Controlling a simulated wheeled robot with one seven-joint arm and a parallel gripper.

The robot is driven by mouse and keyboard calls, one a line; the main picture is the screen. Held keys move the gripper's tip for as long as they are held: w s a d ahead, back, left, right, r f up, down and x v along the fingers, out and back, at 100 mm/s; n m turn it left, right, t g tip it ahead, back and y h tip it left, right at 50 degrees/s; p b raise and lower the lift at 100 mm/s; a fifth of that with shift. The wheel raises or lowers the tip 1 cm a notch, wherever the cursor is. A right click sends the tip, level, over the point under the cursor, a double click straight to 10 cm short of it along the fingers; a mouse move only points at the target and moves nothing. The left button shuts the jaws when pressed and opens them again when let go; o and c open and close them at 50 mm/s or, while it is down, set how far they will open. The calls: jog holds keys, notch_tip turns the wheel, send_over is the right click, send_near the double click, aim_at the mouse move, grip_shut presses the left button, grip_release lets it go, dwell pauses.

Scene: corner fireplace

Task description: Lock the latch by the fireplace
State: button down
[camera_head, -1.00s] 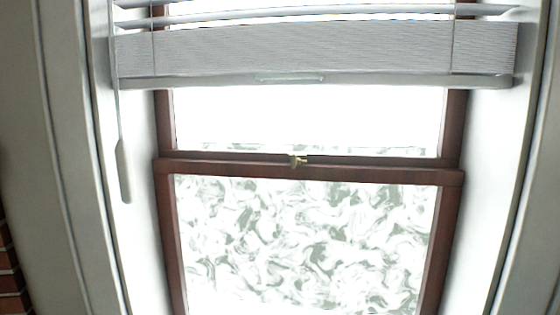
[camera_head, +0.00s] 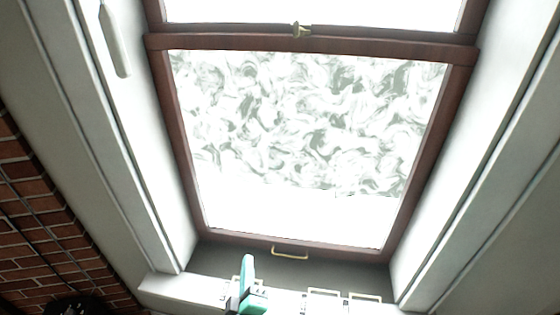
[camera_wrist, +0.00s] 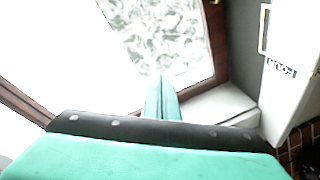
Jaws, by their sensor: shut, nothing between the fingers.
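The small brass latch (camera_head: 301,30) sits at the middle of the dark red-brown meeting rail of the window, near the top of the head view. I cannot tell which way its lever is turned. My gripper (camera_head: 247,262) shows teal at the bottom of the head view, in front of the window's bottom edge and well below the latch. In the wrist view my gripper (camera_wrist: 162,98) has its two teal fingers together, with nothing between them, against the window behind. The latch does not show clearly in the wrist view.
The lower sash has a brass pull (camera_head: 289,253) on its bottom rail. A pale sill (camera_head: 180,290) runs below, with brass-handled fittings at its front. A brick wall (camera_head: 40,220) stands left. A white panel (camera_wrist: 285,75) with lettering is right.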

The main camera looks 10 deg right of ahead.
jog(key=w+r+n+h, duration=0.15)
jog(key=w+r, duration=0.25)
jog(key=r, duration=0.5)
jog(key=w+r+h, duration=0.2)
jog(key=w+r, duration=0.2)
jog(key=r, duration=0.4)
jog(key=w+r+n+h, duration=0.1)
jog(key=w+r, duration=0.4)
jog(key=r, duration=0.4)
jog(key=s+r+h, duration=0.2)
jog(key=s+r, duration=0.2)
jog(key=r, duration=1)
jog(key=s+d+r+m+g+h, duration=0.1)
jog(key=s+r, duration=0.3)
jog(key=r, duration=1.1)
jog(key=shift+r+h, duration=0.15)
jog(key=shift+h, duration=0.2)
jog(key=shift+d, duration=0.15)
jog(key=w+d, duration=0.7)
jog(key=d, duration=0.1)
jog(key=shift+w+d, duration=0.2)
jog(key=shift+d, duration=0.1)
